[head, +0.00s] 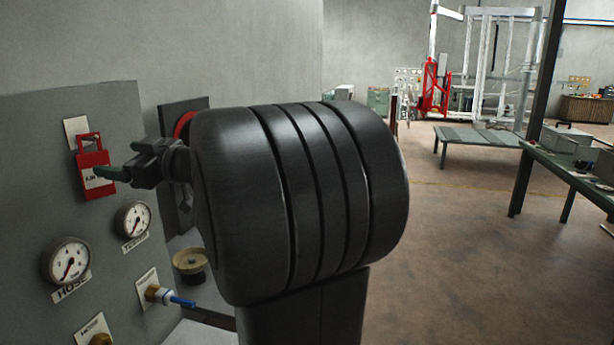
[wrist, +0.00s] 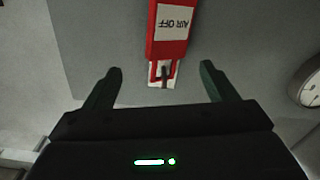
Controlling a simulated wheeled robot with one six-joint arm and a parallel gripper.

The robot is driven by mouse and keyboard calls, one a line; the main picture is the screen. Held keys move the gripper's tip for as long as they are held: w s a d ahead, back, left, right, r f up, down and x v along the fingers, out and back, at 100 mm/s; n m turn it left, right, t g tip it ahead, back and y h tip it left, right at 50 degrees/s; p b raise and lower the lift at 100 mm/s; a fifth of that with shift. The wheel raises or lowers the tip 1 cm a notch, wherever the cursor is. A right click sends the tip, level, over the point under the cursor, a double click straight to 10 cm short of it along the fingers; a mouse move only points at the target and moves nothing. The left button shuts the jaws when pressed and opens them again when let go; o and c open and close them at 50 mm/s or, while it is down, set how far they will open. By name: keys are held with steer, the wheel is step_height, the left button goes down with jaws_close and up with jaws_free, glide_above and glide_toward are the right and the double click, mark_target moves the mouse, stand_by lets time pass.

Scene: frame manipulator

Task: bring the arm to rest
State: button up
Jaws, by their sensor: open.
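In the head view my gripper (head: 103,173) is at the left, in front of the grey panel. A red padlock-like tag (head: 95,180) hangs on the panel close to the fingertips. In the wrist view the red tag (wrist: 171,30) reads "AIR OFF" upside down and lies beyond the fingertips. I cannot tell from the head view whether a finger touches it. My dark arm fills the middle of the head view and hides what is behind it.
A green workbench (head: 560,170) stands at the right. A low table (head: 478,137) stands farther back. The floor between is open.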

steer(key=p+v, duration=0.3)
steer(key=v, duration=0.4)
steer(key=shift+r, duration=0.25)
